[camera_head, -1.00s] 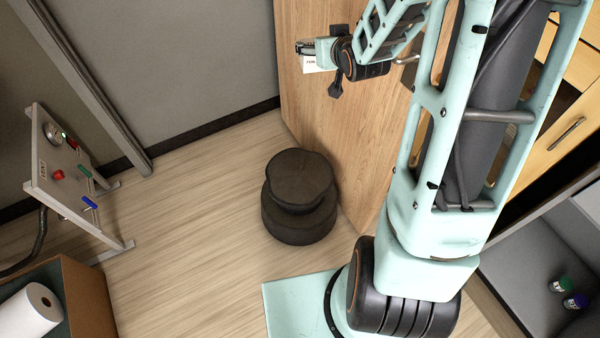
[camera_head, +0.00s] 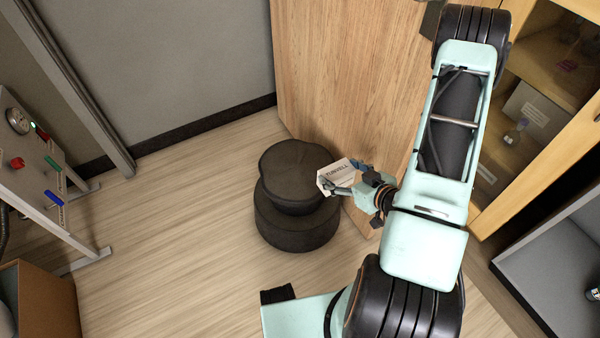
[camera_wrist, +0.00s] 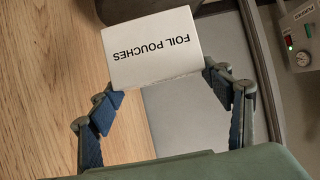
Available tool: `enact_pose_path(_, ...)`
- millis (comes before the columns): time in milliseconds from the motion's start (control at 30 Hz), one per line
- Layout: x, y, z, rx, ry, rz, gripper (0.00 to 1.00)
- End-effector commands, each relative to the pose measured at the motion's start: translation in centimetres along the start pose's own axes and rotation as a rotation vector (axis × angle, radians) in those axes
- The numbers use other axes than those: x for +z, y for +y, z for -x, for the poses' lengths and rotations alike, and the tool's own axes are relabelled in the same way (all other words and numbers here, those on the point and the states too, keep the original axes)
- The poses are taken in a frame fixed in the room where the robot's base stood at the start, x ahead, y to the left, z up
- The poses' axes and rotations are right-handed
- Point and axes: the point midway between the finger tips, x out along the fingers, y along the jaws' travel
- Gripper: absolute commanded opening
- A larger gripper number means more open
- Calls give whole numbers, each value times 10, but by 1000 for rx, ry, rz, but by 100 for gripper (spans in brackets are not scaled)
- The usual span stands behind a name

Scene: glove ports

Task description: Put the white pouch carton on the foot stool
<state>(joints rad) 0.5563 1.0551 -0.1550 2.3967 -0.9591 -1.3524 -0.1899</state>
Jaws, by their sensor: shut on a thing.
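The white pouch carton (camera_head: 338,174) is held in my gripper (camera_head: 347,188), close to the right side of the foot stool's top in the head view. In the wrist view the carton (camera_wrist: 152,50) sits between the two blue-padded fingers (camera_wrist: 165,92), and its face reads "FOIL POUCHES" upside down. The foot stool (camera_head: 297,180) is dark, round and stepped, standing on the floor. Its top is bare apart from where the carton overlaps its right edge in the picture. I cannot tell the carton's height above it.
A wooden cabinet side (camera_head: 345,80) rises behind and right of the stool. A panel with a gauge and colored knobs (camera_head: 30,150) stands at the left. A brown box (camera_head: 45,300) is at the lower left. The floor left of the stool is clear.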

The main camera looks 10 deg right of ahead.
Motion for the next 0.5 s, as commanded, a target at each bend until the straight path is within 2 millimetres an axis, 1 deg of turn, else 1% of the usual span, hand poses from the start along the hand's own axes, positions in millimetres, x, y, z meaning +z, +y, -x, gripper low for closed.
enact_pose_path(67, 2, -1, -12, -5, 3, 5, 45)
enact_pose_path(167, 0, 0, -35, -7, 4, 7, 45)
enact_pose_path(400, -5, 7, -101, -4, 4, 6, 45)
enact_pose_path(500, 7, 9, -124, -3, 1, 2, 45)
